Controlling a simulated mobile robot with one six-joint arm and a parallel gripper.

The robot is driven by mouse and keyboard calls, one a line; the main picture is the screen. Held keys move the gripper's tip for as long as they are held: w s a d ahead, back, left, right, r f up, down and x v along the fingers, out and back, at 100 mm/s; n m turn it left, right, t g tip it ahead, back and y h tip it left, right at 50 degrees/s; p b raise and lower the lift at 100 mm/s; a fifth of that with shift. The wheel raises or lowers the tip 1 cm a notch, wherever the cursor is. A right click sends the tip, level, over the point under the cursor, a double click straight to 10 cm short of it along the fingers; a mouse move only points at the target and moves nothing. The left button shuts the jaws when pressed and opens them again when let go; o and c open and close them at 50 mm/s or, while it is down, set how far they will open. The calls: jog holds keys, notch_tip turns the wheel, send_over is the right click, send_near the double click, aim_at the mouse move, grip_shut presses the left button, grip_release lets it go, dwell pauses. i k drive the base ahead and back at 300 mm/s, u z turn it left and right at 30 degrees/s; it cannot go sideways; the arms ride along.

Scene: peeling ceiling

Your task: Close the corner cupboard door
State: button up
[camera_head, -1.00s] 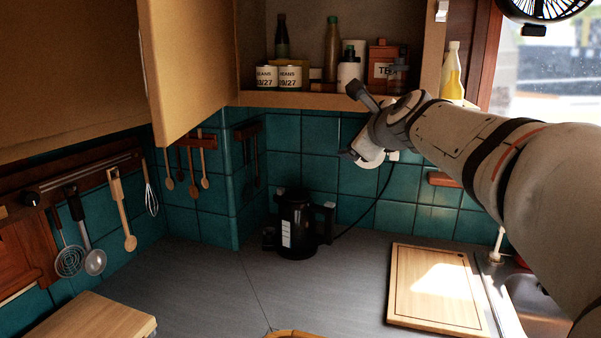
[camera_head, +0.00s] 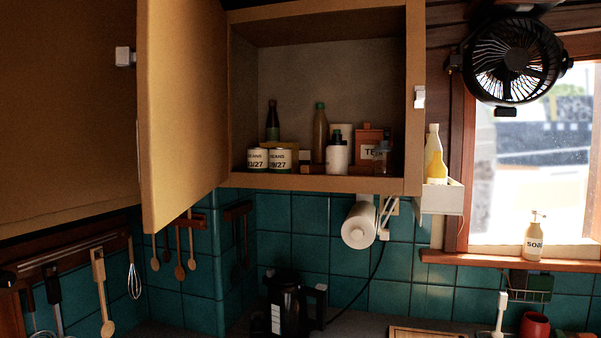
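The corner cupboard (camera_head: 318,183) stands open at the upper middle. Its door (camera_head: 184,108) is a tan panel hinged at the cupboard's left side, swung out toward me. Inside the cupboard are two labelled cans (camera_head: 279,159), dark bottles (camera_head: 320,133), a white bottle (camera_head: 337,157) and a reddish tea box (camera_head: 371,147). A small white catch (camera_head: 419,97) sits on the cupboard's right frame. My gripper and arm are out of view.
A paper towel roll (camera_head: 360,225) hangs under the cupboard. A black kettle (camera_head: 287,303) stands below. A fan (camera_head: 514,62) hangs by the window at right. Utensils (camera_head: 100,290) hang at left. A small shelf with bottles (camera_head: 440,196) adjoins the cupboard's right side.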

aim_at(182, 129)
jog(key=u, duration=1)
jog(key=k, duration=0.95)
jog(key=u, duration=0.25)
jog(key=i, duration=1)
jog(key=u, duration=0.05)
